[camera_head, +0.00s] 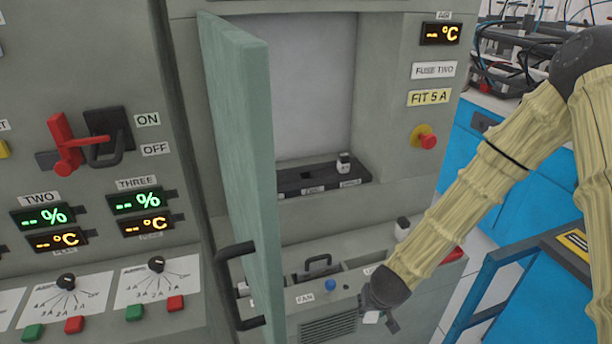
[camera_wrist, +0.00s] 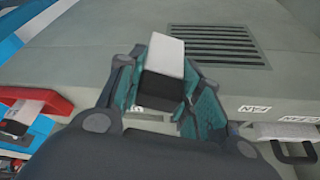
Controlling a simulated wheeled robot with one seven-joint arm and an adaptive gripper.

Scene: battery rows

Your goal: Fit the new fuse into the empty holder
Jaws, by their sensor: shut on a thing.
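My gripper (camera_wrist: 158,102) is shut on a small block, the fuse (camera_wrist: 166,52), with a white top and a dark lower part. In the head view my gripper (camera_head: 377,318) is low at the right, in front of the grey cabinet's vent, with a bit of the white fuse (camera_head: 371,317) showing below it. The black holder strip (camera_head: 290,184) lies inside the open cabinet, up and left of my gripper. A white-topped fuse (camera_head: 344,162) stands at its right end. The left part shows a dark empty slot (camera_head: 309,176). Small labels on the strip are unreadable.
The green cabinet door (camera_head: 240,140) stands open left of the holder strip. Signs read FUSE TWO (camera_head: 434,70) and FIT 5 A (camera_head: 429,97). A lower ledge has a black handle (camera_head: 319,263), another white-topped block (camera_head: 402,228) and a red tray (camera_head: 453,256).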

